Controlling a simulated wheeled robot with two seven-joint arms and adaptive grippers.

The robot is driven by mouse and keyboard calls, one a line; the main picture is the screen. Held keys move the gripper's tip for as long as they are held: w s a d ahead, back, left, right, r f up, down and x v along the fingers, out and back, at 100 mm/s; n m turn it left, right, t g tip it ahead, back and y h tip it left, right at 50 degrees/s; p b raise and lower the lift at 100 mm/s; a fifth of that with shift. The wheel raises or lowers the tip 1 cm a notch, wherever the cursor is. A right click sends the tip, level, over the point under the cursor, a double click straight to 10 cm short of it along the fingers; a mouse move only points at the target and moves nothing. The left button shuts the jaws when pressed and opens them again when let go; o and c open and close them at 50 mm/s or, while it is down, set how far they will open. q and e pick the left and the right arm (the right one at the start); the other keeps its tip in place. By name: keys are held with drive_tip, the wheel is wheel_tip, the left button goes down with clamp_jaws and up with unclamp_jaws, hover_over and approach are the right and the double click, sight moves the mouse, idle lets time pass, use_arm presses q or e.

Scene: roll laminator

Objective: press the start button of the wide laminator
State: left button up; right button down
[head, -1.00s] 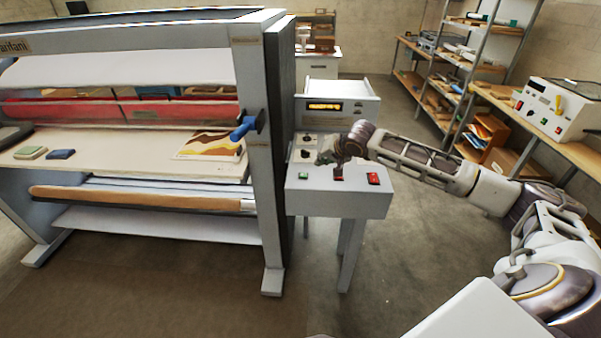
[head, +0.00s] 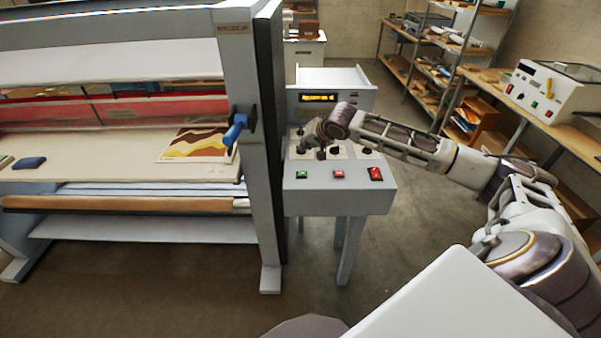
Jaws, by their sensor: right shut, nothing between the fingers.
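The wide laminator (head: 238,90) fills the left of the head view. Its grey control box (head: 337,200) stands at its right side. On the box's front panel are a green button (head: 302,174) at left, a light red button (head: 338,173) in the middle and a red rocker switch (head: 375,174) at right. My right gripper (head: 306,149) is shut and empty. It is over the left part of the knob panel, behind the green button in the view and apart from it. It hides part of the knobs. My left gripper is out of view.
A lit display (head: 318,97) sits above the knobs (head: 366,152). A blue handle (head: 236,128) juts from the laminator's upright. A print (head: 196,145) lies on its feed table. A small white machine (head: 545,92) stands on a bench at right.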

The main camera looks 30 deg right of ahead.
sight(304, 172)
drive_tip(key=shift+f+b, duration=1.95)
drive_tip(key=shift+b, duration=0.2)
drive_tip(key=shift+f+b, duration=1.6)
drive_tip(key=shift+f, duration=0.85)
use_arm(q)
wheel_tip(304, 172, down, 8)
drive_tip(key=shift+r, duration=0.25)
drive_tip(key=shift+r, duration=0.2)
use_arm(e)
drive_tip(key=shift+f, duration=0.45)
